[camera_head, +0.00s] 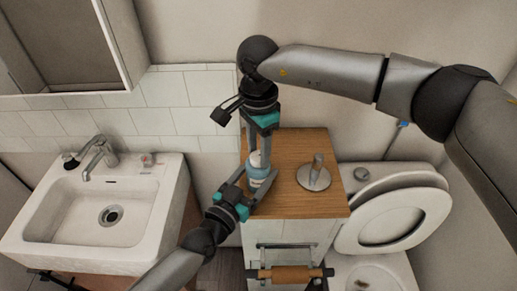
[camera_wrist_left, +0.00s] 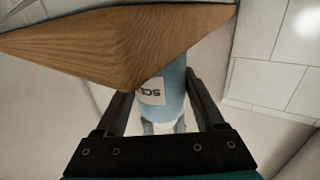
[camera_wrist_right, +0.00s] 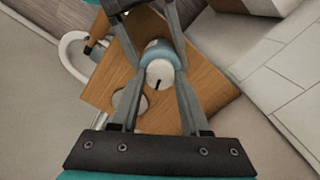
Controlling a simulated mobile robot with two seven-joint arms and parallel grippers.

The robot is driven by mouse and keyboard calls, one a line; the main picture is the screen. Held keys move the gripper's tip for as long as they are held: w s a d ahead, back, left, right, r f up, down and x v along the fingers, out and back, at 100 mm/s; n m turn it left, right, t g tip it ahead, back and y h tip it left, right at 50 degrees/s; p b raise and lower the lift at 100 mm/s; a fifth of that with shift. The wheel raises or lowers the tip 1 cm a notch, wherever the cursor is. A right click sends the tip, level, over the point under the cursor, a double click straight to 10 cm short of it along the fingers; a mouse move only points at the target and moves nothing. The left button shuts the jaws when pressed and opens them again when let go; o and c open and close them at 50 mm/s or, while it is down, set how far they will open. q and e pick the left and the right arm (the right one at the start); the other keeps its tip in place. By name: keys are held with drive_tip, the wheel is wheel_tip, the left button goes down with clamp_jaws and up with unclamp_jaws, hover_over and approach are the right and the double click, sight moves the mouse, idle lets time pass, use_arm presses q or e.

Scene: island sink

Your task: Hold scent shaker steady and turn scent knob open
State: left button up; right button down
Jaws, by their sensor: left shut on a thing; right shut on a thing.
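The scent shaker (camera_head: 259,172) is a light blue bottle with a white label and a white top, standing upright near the left edge of the wooden counter. Its labelled body also shows in the left wrist view (camera_wrist_left: 170,92). The white round scent knob (camera_wrist_right: 160,74), with a dark slot, is on its top. My left gripper (camera_head: 250,190) is shut on the shaker's body from the front left. My right gripper (camera_head: 261,150) comes down from above and is shut on the knob. The fingers partly hide the shaker in the head view.
A metal stand with a short post (camera_head: 315,177) sits right of the shaker on the wooden counter (camera_head: 300,205). A sink with a faucet (camera_head: 98,152) is at the left. A toilet (camera_head: 388,222) is at the right. A paper roll holder (camera_head: 290,273) hangs on the counter's front.

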sight(258, 155)
drive_tip(key=shift+n, duration=0.9)
drive_tip(key=shift+c, duration=1.9)
unclamp_jaws()
wheel_tip(258, 155, up, 12)
use_arm(q)
drive_tip(key=o, duration=1.5)
